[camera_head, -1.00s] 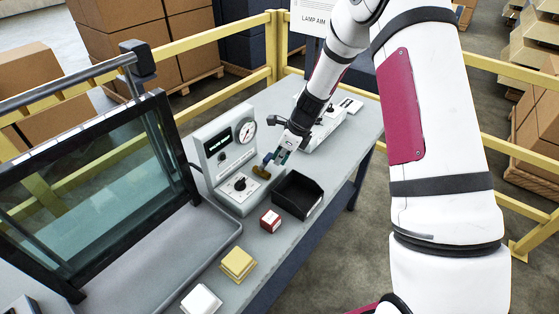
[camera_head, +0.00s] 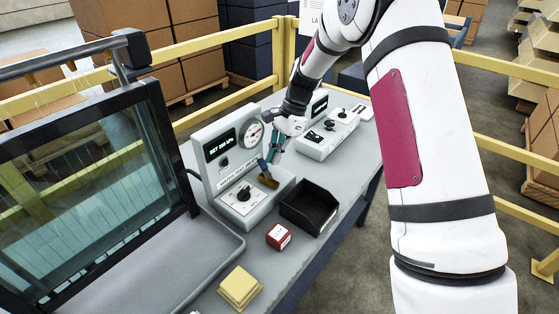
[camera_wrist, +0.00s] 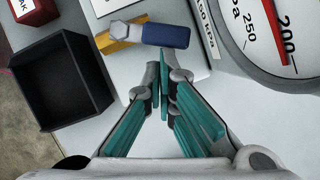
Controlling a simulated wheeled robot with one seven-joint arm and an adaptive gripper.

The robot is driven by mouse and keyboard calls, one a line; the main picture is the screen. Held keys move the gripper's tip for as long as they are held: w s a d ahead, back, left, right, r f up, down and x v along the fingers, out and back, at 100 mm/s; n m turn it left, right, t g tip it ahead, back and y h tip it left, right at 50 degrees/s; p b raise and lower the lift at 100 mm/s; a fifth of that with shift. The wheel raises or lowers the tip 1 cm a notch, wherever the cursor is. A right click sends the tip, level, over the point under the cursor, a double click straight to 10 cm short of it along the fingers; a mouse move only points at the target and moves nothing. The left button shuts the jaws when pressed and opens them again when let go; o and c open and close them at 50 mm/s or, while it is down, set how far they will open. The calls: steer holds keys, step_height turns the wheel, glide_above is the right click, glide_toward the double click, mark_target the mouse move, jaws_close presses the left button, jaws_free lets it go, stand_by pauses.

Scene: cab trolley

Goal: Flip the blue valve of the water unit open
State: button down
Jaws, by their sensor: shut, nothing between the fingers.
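The blue valve handle (camera_head: 262,166) rises from a brass valve body (camera_head: 269,182) on the front of the grey water unit (camera_head: 222,190). In the wrist view the blue handle (camera_wrist: 166,36) points right from a silver end piece (camera_wrist: 125,28), with the brass body (camera_wrist: 112,42) partly hidden beneath. My gripper (camera_head: 271,154) is just above and behind the handle. In the wrist view its shut, empty fingertips (camera_wrist: 163,72) lie just below the handle; a small gap shows between them.
A black open bin (camera_head: 309,206) stands right of the unit, with a red box (camera_head: 279,237) and a yellow block (camera_head: 239,288) in front. A pressure gauge (camera_wrist: 262,30) is close on the right in the wrist view. Another grey unit (camera_head: 328,132) stands behind.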

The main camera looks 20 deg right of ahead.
steer(key=shift+w+a+b, duration=0.3)
steer(key=shift+w+a, duration=0.05)
steer(key=shift+a, duration=0.4)
stand_by(0.4)
steer(key=shift+w+d, duration=0.1)
steer(key=shift+d, duration=0.25)
steer(key=w+d+r, duration=0.3)
steer(key=d+r, duration=0.3)
steer(key=r, duration=0.3)
steer(key=shift+d+r, duration=0.15)
steer(key=shift+d, duration=0.05)
steer(key=shift+s, duration=0.1)
